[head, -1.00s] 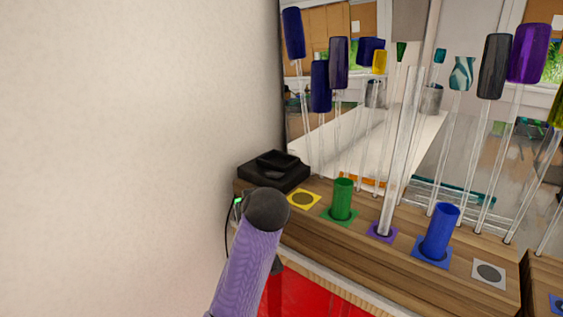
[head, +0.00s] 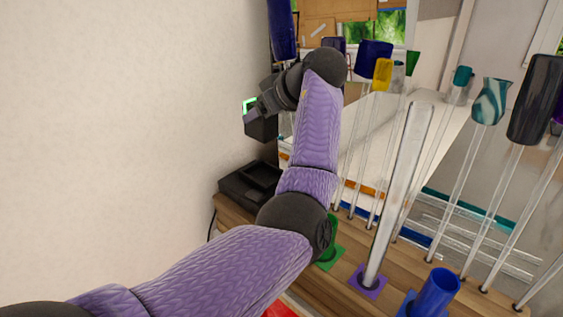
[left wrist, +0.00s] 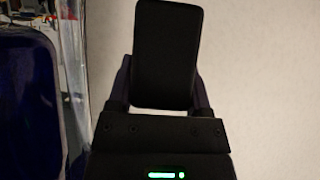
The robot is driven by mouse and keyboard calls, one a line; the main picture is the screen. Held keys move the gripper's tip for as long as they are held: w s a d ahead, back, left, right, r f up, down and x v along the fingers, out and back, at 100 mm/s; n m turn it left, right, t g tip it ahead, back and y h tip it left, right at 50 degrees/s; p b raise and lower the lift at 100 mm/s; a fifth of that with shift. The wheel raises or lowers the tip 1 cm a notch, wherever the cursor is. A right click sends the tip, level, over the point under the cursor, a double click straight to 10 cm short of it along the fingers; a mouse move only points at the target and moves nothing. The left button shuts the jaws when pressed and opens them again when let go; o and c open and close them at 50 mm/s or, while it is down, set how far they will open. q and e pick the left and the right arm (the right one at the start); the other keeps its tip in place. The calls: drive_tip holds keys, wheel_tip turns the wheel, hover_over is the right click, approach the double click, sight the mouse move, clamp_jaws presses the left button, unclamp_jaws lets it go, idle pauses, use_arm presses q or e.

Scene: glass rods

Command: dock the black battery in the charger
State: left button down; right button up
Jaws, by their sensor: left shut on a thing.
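The black battery is a dark block in the head view (head: 263,128) and a tall dark slab in the left wrist view (left wrist: 167,50). My left gripper (head: 258,116) is shut on it, with one finger on each side of it in the left wrist view (left wrist: 162,85). The battery is in the air above the black charger (head: 236,186), apart from it. The charger sits on the wooden shelf by the wall, with a recess in its top. My arm hides part of the shelf. My right gripper is not in view.
Tall glass rods with coloured tops stand close on the right, including a clear rod on a purple base (head: 397,190) and a dark blue top (head: 283,28). A blue cup (head: 436,293) stands in front. The pale wall (head: 120,130) bounds the left.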

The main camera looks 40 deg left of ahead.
use_arm(q)
wheel_tip(320, 180, down, 10)
drive_tip(key=shift+s+r, duration=0.15)
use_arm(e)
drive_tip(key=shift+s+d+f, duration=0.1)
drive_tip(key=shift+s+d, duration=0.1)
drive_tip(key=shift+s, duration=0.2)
use_arm(q)
unclamp_jaws()
drive_tip(key=shift+r, duration=0.15)
drive_tip(key=v, duration=0.7)
drive_tip(key=shift+d, duration=0.2)
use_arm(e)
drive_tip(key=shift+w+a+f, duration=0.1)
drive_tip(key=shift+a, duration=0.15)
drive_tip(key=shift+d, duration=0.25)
